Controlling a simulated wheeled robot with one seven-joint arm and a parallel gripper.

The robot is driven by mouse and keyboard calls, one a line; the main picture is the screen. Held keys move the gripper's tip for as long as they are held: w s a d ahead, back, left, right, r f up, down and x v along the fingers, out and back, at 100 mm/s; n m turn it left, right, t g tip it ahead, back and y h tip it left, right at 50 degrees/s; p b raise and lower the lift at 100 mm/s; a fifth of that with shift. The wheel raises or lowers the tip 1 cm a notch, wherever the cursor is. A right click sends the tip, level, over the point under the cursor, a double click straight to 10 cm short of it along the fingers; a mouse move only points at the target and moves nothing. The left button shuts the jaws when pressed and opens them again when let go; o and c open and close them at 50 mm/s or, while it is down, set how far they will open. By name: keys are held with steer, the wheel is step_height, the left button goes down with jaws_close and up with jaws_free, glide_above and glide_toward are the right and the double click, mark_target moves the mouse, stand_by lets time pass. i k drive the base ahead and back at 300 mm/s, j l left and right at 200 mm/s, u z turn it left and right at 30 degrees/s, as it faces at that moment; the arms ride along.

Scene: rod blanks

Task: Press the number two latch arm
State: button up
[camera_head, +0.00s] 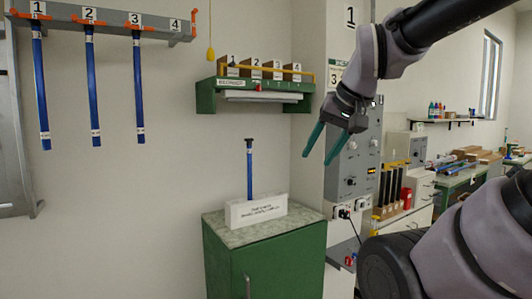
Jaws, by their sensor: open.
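A grey rack (110,24) on the wall at the top left carries number tags 1 to 4 and small orange latch arms. The number two latch arm (91,22) is the orange piece by tag 2, at the top of a hanging blue rod (94,85). It is too small to make out its exact position. Blue rods also hang under tag 1 (40,90) and tag 3 (138,90); none hangs under tag 4. My gripper (319,156) has green fingers, apart and empty, pointing down right of centre, well to the right of the rack.
A green cabinet (262,255) stands below, with a white block (256,210) and an upright blue rod (249,170) on top. A green wall shelf (255,88) with numbered slots lies between rack and gripper. A grey control panel (355,160) is behind my gripper.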

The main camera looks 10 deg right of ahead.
mark_target(75, 20)
steer(key=i+l, duration=0.55)
steer(key=i+l+u, duration=0.1)
steer(key=u, duration=1.55)
